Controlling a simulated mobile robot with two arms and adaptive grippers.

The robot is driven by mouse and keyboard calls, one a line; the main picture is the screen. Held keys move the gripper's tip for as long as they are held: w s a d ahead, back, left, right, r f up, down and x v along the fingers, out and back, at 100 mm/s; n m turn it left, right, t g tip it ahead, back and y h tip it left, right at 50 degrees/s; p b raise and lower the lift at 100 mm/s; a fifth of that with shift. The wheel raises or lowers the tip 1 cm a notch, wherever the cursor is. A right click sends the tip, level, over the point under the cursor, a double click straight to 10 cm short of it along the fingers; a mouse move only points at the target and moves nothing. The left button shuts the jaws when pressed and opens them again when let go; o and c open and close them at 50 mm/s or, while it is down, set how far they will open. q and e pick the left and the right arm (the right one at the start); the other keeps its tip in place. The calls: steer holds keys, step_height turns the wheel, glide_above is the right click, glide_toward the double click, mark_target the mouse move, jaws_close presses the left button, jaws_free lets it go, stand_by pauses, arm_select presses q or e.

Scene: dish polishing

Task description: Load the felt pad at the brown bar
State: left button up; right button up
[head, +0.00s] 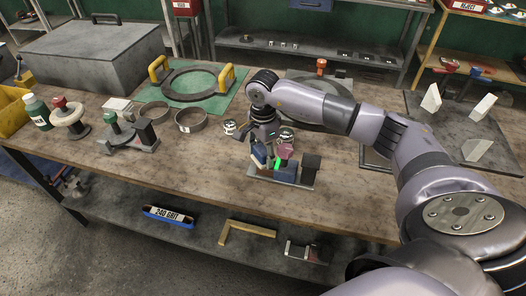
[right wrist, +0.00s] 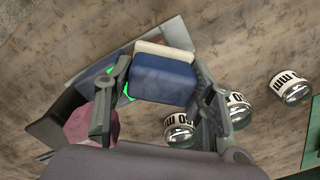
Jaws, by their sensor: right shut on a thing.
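The felt pad is a blue block (right wrist: 162,80) with a cream layer (right wrist: 165,56) along one side. My right gripper (right wrist: 162,88) is shut on it, one finger on each side. In the head view the right gripper (head: 262,144) holds the pad (head: 259,154) low at the left part of a small grey fixture (head: 263,178). I cannot tell whether pad and bar touch. My left gripper is out of view.
A blue piece with a green mark (head: 286,171) and a dark block (head: 311,164) stand on the fixture. Small labelled cylinders (head: 229,127) stand close behind the gripper. Metal rings (head: 190,121) and a clamp stand (head: 130,134) are at left.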

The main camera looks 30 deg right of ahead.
mark_target(263, 148)
steer(key=shift+f+b, duration=0.5)
stand_by(0.8)
steer(key=shift+s+f, duration=0.15)
steer(key=shift+f, duration=0.05)
stand_by(1.4)
steer(key=shift+r, duration=0.1)
steer(key=shift+r+p, duration=0.35)
steer(key=shift+r, duration=0.55)
steer(key=shift+r+p, duration=1.3)
steer(key=shift+r, duration=1.35)
